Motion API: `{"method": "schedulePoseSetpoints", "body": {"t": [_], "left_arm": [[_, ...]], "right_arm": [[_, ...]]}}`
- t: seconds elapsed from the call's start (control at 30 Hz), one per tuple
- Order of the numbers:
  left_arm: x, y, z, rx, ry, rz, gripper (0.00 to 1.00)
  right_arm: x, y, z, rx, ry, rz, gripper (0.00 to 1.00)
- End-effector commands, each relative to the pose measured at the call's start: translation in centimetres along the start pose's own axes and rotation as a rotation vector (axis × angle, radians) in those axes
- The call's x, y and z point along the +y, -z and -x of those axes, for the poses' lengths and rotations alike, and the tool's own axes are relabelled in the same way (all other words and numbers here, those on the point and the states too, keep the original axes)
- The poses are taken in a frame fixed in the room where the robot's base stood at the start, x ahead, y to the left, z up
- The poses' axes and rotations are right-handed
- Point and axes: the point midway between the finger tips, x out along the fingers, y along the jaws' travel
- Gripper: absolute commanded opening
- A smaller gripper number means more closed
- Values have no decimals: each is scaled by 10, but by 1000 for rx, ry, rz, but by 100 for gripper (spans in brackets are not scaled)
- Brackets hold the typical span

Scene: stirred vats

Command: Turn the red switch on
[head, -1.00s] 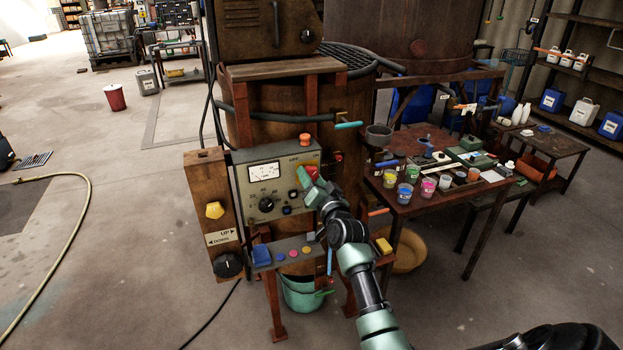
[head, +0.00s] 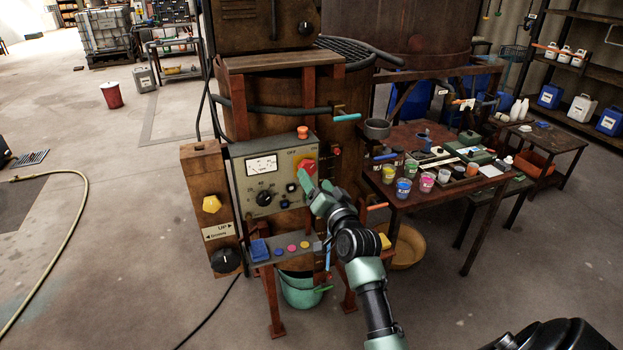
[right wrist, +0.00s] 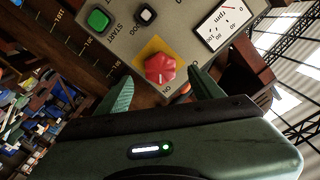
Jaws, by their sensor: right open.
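The red switch (head: 309,166) is a red knob on a yellow plate, near the upper right of the grey control panel (head: 240,196), below the OFF and ON lettering. In the right wrist view the red switch (right wrist: 160,68) shows whole, with a pale mark at its lower edge. I cannot tell its setting for sure. My right gripper (head: 306,181) is open at the panel's right side, just below the switch in the head view. In the right wrist view its two fingers (right wrist: 158,88) stand apart to either side of the switch, and nothing is between them. Contact is not visible. My left gripper is not in view.
A green START button (right wrist: 98,20) and a white-topped button (right wrist: 146,15) sit close by the switch. An orange-red mushroom button (head: 302,132) stands on top of the panel. A shelf with coloured buttons (head: 292,248) lies below. A table with paint cups (head: 404,188) stands right.

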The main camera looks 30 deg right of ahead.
Motion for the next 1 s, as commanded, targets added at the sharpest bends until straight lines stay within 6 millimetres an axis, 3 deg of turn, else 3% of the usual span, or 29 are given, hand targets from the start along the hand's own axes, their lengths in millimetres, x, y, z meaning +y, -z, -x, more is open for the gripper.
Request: {"method": "schedulePoseSetpoints", "body": {"t": [0.23, 0.8, 0.87, 0.97, 1.0], "left_arm": [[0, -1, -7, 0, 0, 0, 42], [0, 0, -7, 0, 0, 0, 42], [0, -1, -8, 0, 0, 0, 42], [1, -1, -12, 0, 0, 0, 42], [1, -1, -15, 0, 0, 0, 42]], "right_arm": [[0, 0, 22, 0, 0, 1, 67], [1, -2, 23, -4, -2, 1, 67], [5, -10, 22, -17, -7, 7, 67], [20, -45, 22, -72, -29, 30, 67], [29, -66, 22, -107, -42, 46, 67]]}}
